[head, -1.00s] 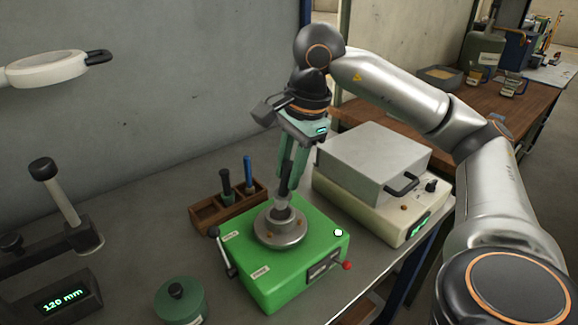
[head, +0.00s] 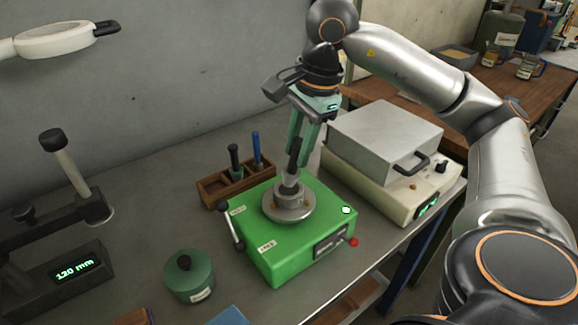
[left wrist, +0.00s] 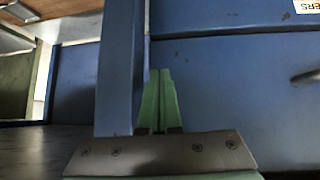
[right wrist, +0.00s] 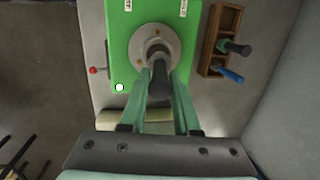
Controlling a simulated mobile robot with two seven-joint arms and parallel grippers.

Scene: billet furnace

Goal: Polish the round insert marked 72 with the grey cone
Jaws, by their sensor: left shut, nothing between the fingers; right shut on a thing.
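The green box (head: 274,246) stands on the bench with a round steel seat (head: 305,209) on top. The tool I take as the grey cone has a dark handle (head: 294,160) and a grey lower part (head: 290,187). It stands nearly upright over the seat's middle and hides the insert there. I cannot read a 72. My right gripper (head: 299,152) is shut on the dark handle from above; the handle also shows between its fingers in the right wrist view (right wrist: 159,76). My left gripper (left wrist: 159,100) is shut and empty, low before blue drawers.
A wooden rack (head: 212,193) with green-handled and blue-handled tools stands behind the box. A grey-lidded device (head: 385,135) is close on the right. A green lidded pot (head: 188,282) and a 120 mm display (head: 77,265) are at the left. Bare bench lies between.

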